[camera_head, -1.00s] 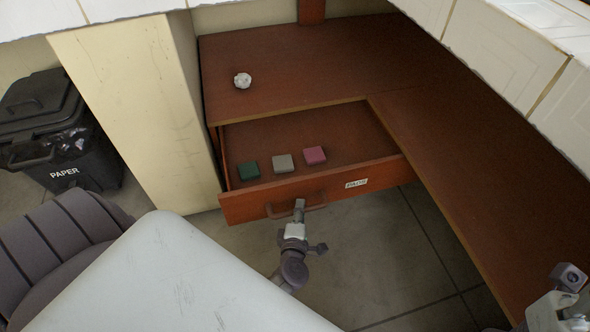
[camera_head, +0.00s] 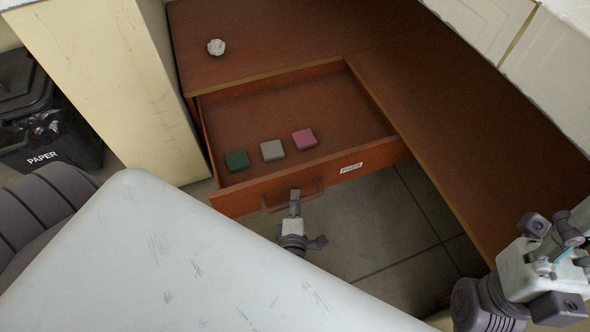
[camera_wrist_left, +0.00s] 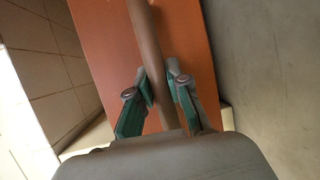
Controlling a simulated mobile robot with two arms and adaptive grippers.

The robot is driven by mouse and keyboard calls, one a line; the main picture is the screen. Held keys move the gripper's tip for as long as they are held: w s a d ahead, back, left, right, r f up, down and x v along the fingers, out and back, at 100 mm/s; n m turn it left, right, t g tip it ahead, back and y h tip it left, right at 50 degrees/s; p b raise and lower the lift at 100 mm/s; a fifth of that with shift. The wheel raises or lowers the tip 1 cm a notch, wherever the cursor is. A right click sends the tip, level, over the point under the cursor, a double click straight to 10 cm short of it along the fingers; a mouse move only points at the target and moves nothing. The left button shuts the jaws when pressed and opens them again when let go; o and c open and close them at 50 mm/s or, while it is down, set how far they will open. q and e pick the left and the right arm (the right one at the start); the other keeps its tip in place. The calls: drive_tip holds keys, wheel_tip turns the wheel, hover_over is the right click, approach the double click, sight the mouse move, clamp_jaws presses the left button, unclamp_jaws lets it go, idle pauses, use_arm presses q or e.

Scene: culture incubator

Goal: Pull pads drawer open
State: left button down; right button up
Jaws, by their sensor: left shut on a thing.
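The pads drawer (camera_head: 240,198) is a reddish-brown wooden drawer, pulled well out from under the desk. A white label (camera_head: 351,168) is on the right part of its front. Inside lie a green pad (camera_head: 237,161), a grey pad (camera_head: 272,150) and a pink pad (camera_head: 304,139). My left gripper (camera_head: 295,197) is shut on the drawer's bar handle (camera_head: 314,193). The left wrist view shows the handle (camera_wrist_left: 147,35) between its two fingers (camera_wrist_left: 158,95). My right gripper (camera_head: 555,245) is at the lower right, away from the drawer; its finger gap is unclear.
A crumpled white ball (camera_head: 216,47) lies on the L-shaped brown desk (camera_head: 290,25). The desk's right wing (camera_head: 450,130) runs beside the drawer. A black paper bin (camera_head: 35,125) stands left of a cream panel (camera_head: 110,75). Open floor (camera_head: 395,225) shows under the desk.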

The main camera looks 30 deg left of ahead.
use_arm(q)
drive_tip(key=c, duration=1.1)
unclamp_jaws()
